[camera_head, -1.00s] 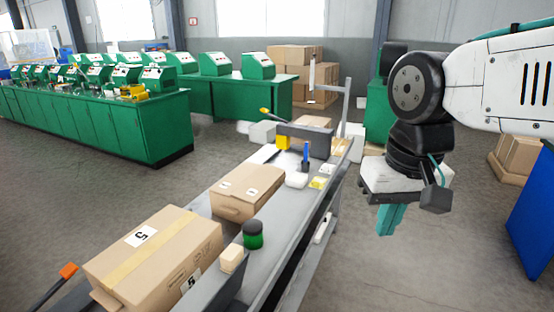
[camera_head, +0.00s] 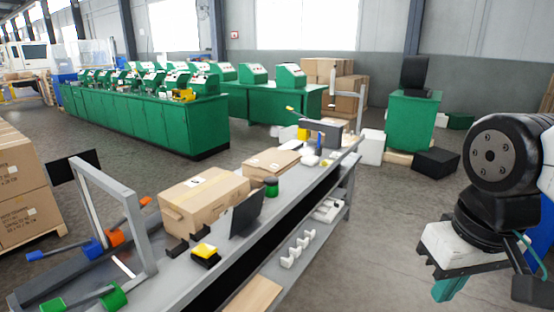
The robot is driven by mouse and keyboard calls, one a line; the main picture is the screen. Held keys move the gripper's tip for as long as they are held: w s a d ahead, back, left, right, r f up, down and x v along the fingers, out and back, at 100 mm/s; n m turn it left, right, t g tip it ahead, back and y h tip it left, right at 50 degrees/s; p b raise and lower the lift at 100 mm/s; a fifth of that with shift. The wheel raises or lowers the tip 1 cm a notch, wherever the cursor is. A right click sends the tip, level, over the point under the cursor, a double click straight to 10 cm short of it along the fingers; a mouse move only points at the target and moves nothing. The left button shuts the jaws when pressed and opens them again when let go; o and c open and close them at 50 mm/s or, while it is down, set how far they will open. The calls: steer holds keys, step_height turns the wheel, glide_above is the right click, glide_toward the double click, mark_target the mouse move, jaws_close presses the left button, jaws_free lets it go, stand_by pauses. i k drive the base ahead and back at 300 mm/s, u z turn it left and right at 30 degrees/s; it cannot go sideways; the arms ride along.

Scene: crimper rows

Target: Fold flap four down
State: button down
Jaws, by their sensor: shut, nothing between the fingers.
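A closed brown carton (camera_head: 203,205) with a strip of tape and a white label on top stands on the long grey bench (camera_head: 180,268). A second, flatter brown carton (camera_head: 271,163) lies behind it; its flaps are too small to make out. I see no number that marks a flap four. My gripper (camera_head: 447,289), with teal fingers, hangs at the lower right, shut and empty. It is well to the right of the bench and apart from both cartons.
A grey frame (camera_head: 140,232) stands over the bench's near end beside a yellow button box (camera_head: 205,254). A dark upright plate (camera_head: 246,214) and a green-black jar (camera_head: 271,187) are beside the cartons. A black box (camera_head: 436,162) lies farther back.

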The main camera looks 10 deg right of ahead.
mark_target(275, 164)
steer(key=z, duration=0.7)
steer(key=i, duration=1.35)
steer(key=u, duration=0.5)
steer(key=i, duration=0.8)
steer(key=u, duration=0.65)
